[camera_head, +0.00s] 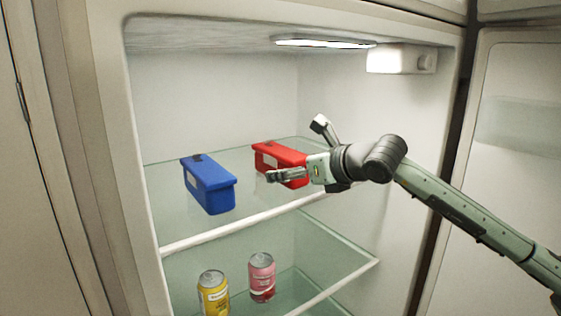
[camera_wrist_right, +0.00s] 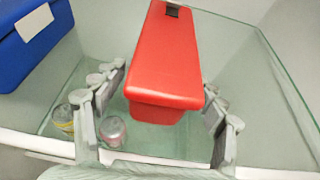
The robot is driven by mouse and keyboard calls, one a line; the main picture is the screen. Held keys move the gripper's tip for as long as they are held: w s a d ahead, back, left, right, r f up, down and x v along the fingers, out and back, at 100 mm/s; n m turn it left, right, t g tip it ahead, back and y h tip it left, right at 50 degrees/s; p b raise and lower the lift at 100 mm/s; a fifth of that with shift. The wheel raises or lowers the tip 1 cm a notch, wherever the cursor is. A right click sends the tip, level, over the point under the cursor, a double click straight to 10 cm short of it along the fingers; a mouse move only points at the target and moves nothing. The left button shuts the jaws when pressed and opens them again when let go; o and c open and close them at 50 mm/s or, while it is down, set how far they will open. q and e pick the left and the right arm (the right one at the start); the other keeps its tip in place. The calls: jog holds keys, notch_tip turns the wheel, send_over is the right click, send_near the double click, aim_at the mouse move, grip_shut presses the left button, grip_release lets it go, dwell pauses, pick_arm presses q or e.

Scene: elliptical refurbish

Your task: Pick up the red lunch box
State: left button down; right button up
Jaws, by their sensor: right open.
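The red lunch box (camera_head: 277,155) stands on the upper glass shelf of the open fridge, to the right of a blue lunch box. My right gripper (camera_head: 296,150) comes in from the right and is open at the near end of the red box, hiding part of it. In the right wrist view the red lunch box (camera_wrist_right: 168,58) reaches between the two spread fingers of my right gripper (camera_wrist_right: 158,105). There is a gap on each side, and the fingers do not visibly touch it. My left gripper is in neither view.
The blue lunch box (camera_head: 208,184) stands to the left on the same glass shelf (camera_head: 250,203). A yellow can (camera_head: 213,293) and a pink can (camera_head: 262,278) stand on the shelf below. A light and a white control box (camera_head: 401,59) are at the top. The open door is at right.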

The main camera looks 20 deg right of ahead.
jog(key=shift+w, duration=0.2)
jog(key=c, duration=1.6)
jog(key=shift+c, duration=0.2)
jog(key=shift+r, duration=0.15)
